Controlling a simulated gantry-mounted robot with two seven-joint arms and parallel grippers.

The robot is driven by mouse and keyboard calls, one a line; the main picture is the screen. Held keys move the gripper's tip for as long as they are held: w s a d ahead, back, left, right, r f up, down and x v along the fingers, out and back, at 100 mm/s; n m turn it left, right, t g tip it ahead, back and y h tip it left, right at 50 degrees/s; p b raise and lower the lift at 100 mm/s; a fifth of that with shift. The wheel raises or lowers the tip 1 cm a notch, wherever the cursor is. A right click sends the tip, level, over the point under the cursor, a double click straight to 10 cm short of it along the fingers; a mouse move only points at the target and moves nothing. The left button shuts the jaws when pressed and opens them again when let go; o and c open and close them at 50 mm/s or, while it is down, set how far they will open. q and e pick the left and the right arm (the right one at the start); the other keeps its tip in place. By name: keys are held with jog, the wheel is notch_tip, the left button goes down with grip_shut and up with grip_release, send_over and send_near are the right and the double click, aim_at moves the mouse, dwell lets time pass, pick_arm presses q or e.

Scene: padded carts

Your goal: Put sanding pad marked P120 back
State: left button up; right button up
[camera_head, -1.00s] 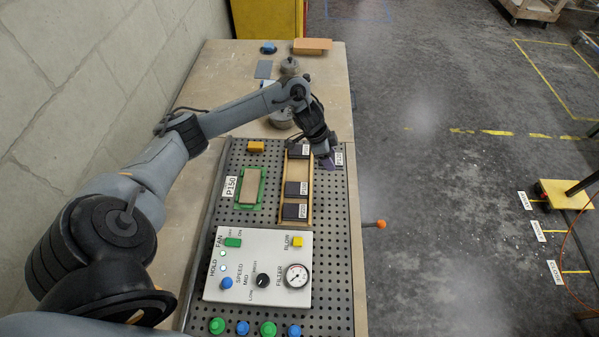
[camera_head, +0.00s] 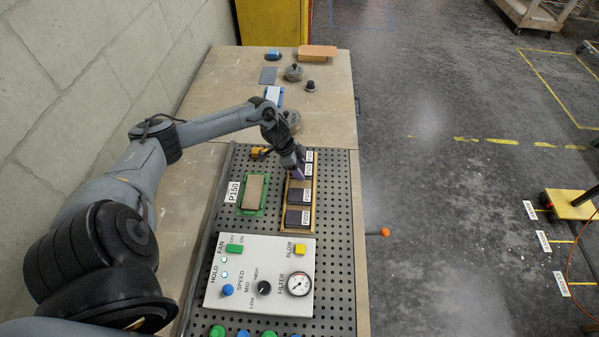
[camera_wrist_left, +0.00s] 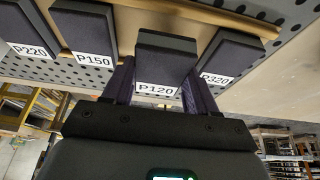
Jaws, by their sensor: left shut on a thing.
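My left gripper (camera_head: 299,171) is shut on the dark sanding pad marked P120, its fingers on either side of it in the left wrist view. That pad (camera_wrist_left: 165,52) lines up with the gap in the wooden rack (camera_head: 284,231), between the P150 (camera_wrist_left: 84,29) and P320 (camera_wrist_left: 228,52) pads. The P220 pad (camera_wrist_left: 26,24) is at the row's end. I cannot tell whether the held pad touches the rack floor. In the head view the gripper and wrist partly hide it. My right gripper is not in view.
Left of the rack, a green frame (camera_head: 240,210) holds a tan block (camera_head: 253,191) beside a P150 label. A yellow block (camera_head: 258,152) sits near my wrist. A control panel (camera_head: 225,295) stands in front.

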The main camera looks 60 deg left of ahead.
pick_arm(q)
jog(key=shift+f, duration=1.35)
jog(key=shift+f, duration=0.15)
jog(key=o, duration=0.9)
jog(key=shift+d, duration=0.1)
jog(key=shift+o, duration=0.2)
jog(key=shift+s+r, duration=0.1)
jog(key=shift+r, duration=0.4)
jog(key=p+v, duration=0.2)
jog(key=v, duration=0.9)
jog(key=shift+s+r, duration=0.1)
jog(key=shift+r, duration=0.05)
